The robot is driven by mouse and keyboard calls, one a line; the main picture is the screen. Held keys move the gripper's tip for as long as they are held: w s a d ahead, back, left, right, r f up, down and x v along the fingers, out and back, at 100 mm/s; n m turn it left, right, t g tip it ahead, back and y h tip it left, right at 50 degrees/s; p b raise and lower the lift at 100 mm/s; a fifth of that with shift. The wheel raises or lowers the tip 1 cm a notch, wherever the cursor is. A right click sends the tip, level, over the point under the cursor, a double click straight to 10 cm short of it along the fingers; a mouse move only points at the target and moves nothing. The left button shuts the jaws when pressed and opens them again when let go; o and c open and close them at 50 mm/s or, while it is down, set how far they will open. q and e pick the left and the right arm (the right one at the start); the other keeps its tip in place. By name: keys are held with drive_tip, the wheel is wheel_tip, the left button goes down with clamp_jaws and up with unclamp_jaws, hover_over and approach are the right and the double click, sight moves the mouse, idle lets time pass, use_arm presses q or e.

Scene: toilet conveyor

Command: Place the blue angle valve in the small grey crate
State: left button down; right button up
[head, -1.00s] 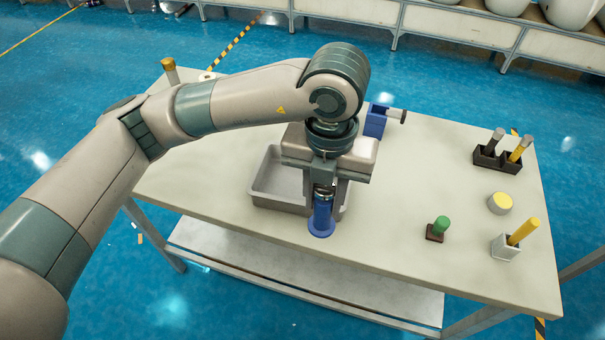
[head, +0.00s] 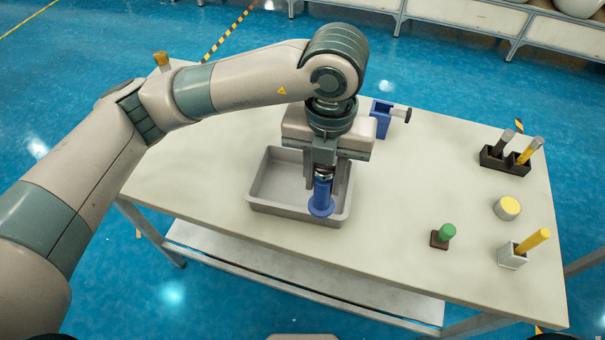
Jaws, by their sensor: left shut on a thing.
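The blue angle valve (head: 322,196) hangs upright below my left gripper (head: 323,173), which is shut on its upper part. The valve has a wide blue flange at its lower end. It appears over the right part of the small grey crate (head: 264,206), near the crate's front right corner. I cannot tell whether it touches the crate floor. The gripper and wrist hide the crate's back right part. The visible crate floor is bare. My right gripper is not in view.
A blue block with a dark-tipped rod (head: 383,118) stands behind the gripper. On the right are a black two-slot holder (head: 494,160), a yellow-topped round piece (head: 507,208), a green-knobbed piece (head: 443,236) and a white holder (head: 511,256). The table's middle is clear.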

use_arm(q)
drive_tip(key=w+a+f+p, duration=0.3)
drive_tip(key=w+f, duration=0.3)
drive_tip(key=w, duration=0.4)
drive_tip(key=shift+a+f+p, duration=0.15)
drive_tip(key=shift+a+p, duration=0.25)
drive_tip(key=shift+p, duration=0.1)
wheel_tip(320, 180, down, 4)
drive_tip(key=shift+r+p, duration=0.1)
drive_tip(key=shift+p, duration=1.15)
drive_tip(key=shift+f+b, duration=0.3)
drive_tip(key=shift+b, duration=0.05)
